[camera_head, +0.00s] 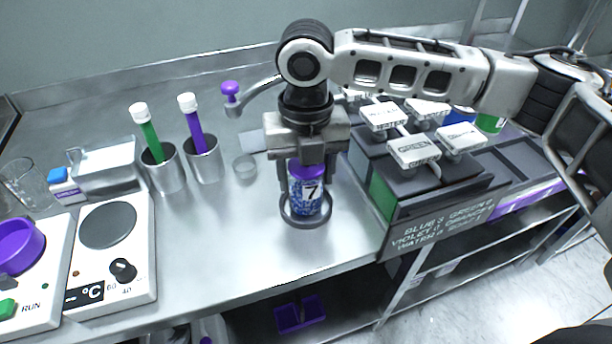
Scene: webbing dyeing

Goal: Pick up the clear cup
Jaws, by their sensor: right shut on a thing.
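My left gripper is not in view.
Metal holders (165,172) and (203,160) carry a green and a purple tube. A hotplate (108,226) and a machine with a purple bowl (18,246) stand front left. A dark rack (440,185) with labelled blocks fills the right. Bench front centre is clear.

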